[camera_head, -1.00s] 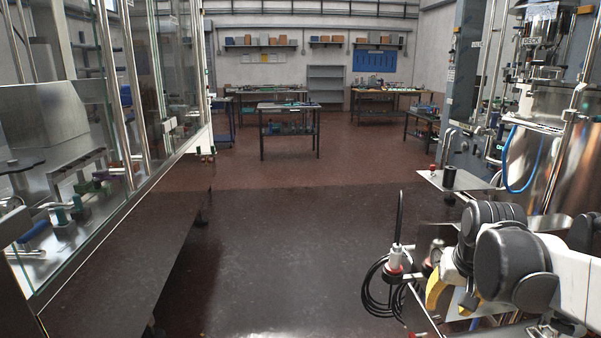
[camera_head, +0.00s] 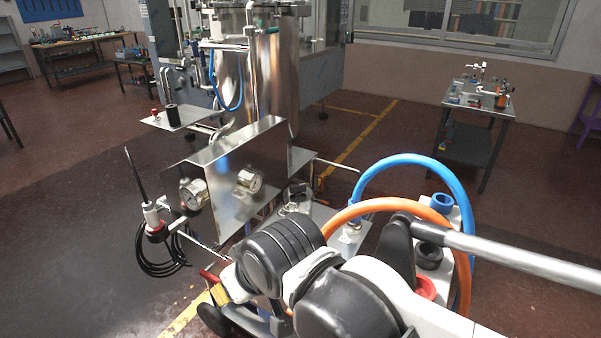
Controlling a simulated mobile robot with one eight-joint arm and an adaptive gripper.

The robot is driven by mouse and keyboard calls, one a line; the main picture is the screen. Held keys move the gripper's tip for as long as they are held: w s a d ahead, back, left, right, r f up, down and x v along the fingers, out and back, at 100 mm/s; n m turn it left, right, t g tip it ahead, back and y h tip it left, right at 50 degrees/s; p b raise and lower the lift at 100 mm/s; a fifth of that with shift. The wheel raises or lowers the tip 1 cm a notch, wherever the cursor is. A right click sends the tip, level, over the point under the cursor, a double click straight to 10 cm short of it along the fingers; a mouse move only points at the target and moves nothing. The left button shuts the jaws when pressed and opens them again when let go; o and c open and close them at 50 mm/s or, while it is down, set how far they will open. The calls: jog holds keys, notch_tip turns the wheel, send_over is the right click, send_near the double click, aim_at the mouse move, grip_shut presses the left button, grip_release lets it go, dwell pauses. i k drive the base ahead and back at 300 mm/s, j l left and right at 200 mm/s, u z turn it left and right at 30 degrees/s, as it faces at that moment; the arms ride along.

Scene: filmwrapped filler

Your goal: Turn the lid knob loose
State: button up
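A tall polished steel vessel (camera_head: 272,80) stands behind the gauge panel, upper left of centre. Its top, with clamps and pipework, is partly cut off by the frame edge. I cannot pick out a lid knob for certain. My arm with its black joint covers crosses the lower foreground. My gripper (camera_head: 242,318) is at the bottom edge, mostly hidden by the arm and the frame edge. It is well below and in front of the vessel's top, apart from it. Its opening is unclear.
A steel panel with two gauges (camera_head: 222,185) stands in front of the vessel. Blue (camera_head: 440,168) and orange (camera_head: 385,205) hoses arch beside my arm. A probe with coiled black cable (camera_head: 152,222) stands left. A small table (camera_head: 465,125) stands back right. Floor at left is clear.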

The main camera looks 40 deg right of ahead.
aim_at(298, 189)
jog(key=z, duration=1.1)
jog(key=i+j+u, duration=0.1)
jog(key=i+j, duration=0.25)
jog(key=i, duration=0.3)
jog(key=k+u, duration=0.05)
